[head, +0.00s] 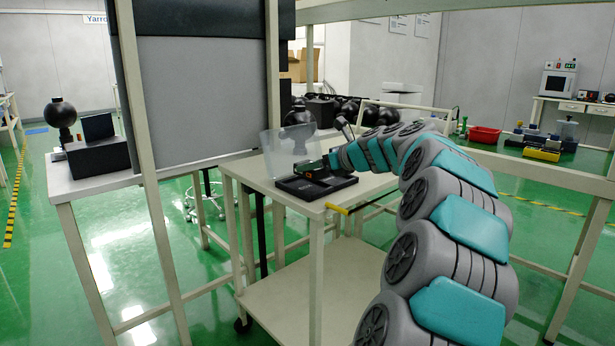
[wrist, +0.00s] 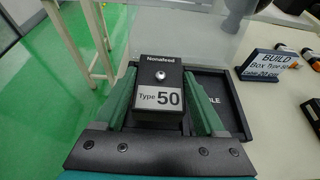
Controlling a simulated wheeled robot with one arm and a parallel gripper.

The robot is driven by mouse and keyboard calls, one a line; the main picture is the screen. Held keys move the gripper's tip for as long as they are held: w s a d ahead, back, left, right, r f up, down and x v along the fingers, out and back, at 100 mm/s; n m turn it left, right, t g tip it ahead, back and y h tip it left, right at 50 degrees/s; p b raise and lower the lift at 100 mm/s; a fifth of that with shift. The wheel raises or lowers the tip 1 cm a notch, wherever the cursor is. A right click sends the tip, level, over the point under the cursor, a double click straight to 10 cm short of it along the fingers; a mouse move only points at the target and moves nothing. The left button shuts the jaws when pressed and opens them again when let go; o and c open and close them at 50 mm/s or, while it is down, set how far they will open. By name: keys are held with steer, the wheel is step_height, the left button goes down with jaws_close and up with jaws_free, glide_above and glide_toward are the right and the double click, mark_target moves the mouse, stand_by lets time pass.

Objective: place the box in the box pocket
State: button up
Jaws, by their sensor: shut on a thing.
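A black box (wrist: 158,99) labelled "Nonafeed Type 50", with a silver button on top, sits between the green fingers of my gripper (wrist: 160,80) in the wrist view. My gripper is shut on the box's sides. A black tray (wrist: 236,132) with a recessed pocket (wrist: 212,90) lies beside and below the box; part of a word, "BLE", shows in the pocket. The box covers the tray's left part, and I cannot tell whether it touches the tray. In the head view my gripper (head: 318,166) is low over the tray (head: 318,190) on the cart.
A clear panel (head: 284,155) stands at the tray's back edge. A small sign reading "BUILD Box Type 50" (wrist: 268,66) stands right of the tray. The cart's (head: 285,203) edge is close to the tray.

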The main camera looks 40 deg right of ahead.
mark_target(308, 176)
steer(key=shift+w+a, duration=0.25)
steer(key=shift+w, duration=0.6)
steer(key=shift+w+f, duration=0.15)
steer(key=shift+f, duration=1.7)
steer(key=shift+f, duration=0.1)
steer(key=o, duration=1.5)
steer(key=v, duration=1.2)
steer(key=shift+b, duration=0.3)
